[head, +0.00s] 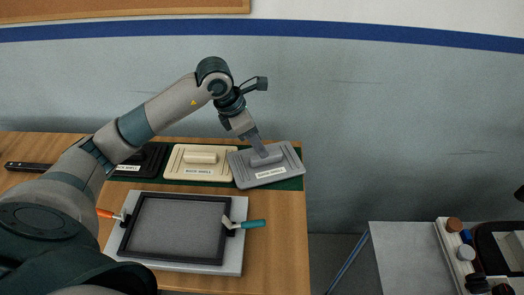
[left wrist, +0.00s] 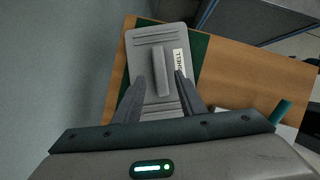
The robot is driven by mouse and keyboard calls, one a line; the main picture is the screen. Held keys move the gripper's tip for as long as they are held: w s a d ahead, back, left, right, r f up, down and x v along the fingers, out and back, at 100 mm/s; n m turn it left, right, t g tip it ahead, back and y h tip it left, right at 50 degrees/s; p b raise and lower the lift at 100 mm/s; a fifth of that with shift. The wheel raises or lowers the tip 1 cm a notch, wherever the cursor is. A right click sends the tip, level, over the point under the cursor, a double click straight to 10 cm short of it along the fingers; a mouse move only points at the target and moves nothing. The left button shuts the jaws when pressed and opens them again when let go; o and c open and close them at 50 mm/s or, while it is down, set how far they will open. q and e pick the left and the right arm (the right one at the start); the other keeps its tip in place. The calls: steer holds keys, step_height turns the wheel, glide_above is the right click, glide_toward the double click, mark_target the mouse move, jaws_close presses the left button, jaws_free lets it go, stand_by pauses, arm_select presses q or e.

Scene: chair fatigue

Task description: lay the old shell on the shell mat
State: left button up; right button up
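A grey shell (head: 270,171) with a raised bar and a white label lies slightly turned at the right end of the dark green mat (head: 291,184). It also shows in the left wrist view (left wrist: 143,44). A cream shell (head: 202,174) labelled "BACK SHELL" lies on the mat to its left, and a black shell (head: 132,168) further left is partly hidden by my left arm. My left gripper (head: 260,153) is down over the grey shell's bar. In the left wrist view its fingers (left wrist: 160,76) stand either side of the bar with gaps. My right gripper is not visible.
A grey fixture plate (head: 235,258) with a black-framed panel (head: 180,228) lies in front of the mat, with an orange-handled clamp (head: 107,213) and a teal-handled clamp (head: 250,224). The table ends right of the mat. A grey cabinet (head: 405,258) stands further right, beyond a gap.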

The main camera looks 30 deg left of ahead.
arm_select(q)
steer(key=b+v, duration=0.1)
steer(key=v, duration=0.7)
steer(key=shift+b, duration=0.3)
steer(key=shift+f, duration=0.1)
